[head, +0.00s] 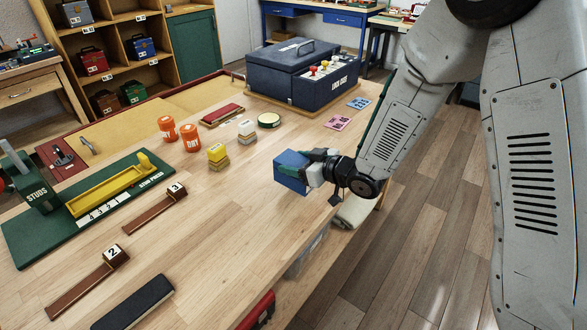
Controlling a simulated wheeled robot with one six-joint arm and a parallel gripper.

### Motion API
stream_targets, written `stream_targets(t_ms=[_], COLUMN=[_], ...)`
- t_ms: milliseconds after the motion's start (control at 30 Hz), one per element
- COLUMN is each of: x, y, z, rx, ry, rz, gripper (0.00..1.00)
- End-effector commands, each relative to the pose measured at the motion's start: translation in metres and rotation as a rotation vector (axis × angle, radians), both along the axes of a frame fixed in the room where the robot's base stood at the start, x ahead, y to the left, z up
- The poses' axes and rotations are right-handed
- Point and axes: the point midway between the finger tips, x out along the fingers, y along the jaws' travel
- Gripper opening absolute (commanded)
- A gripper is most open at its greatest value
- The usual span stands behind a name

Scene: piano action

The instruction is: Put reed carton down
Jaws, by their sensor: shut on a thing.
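A blue box-shaped carton (290,172), which I take to be the reed carton, is at the right side of the wooden workbench (215,240), near its edge. My gripper (312,169) comes from the right and is shut on the carton. The jaws and wrist hide the carton's right side. I cannot tell whether its underside touches the bench top or is a little above it.
A big blue chest (305,75) is at the back. Bench left and in front of the carton is clear.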

Motion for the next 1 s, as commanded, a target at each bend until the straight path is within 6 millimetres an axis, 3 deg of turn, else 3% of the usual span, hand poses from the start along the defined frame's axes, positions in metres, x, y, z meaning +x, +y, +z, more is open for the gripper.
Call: stream_targets(t_ms=[233,600,633,700,1000], x=[0.002,0.002,0.002,0.002,0.003], y=[-0.003,-0.004,-0.004,-0.004,-0.005], z=[-0.035,-0.039,-0.038,-0.038,-0.036], rx=[-0.001,0.0,0.0,0.0,0.0], ry=[0.003,0.0,0.0,0.0,0.0], rz=[-0.005,-0.006,-0.006,-0.007,-0.008], gripper=[0.24,0.24,0.7,0.83,0.83])
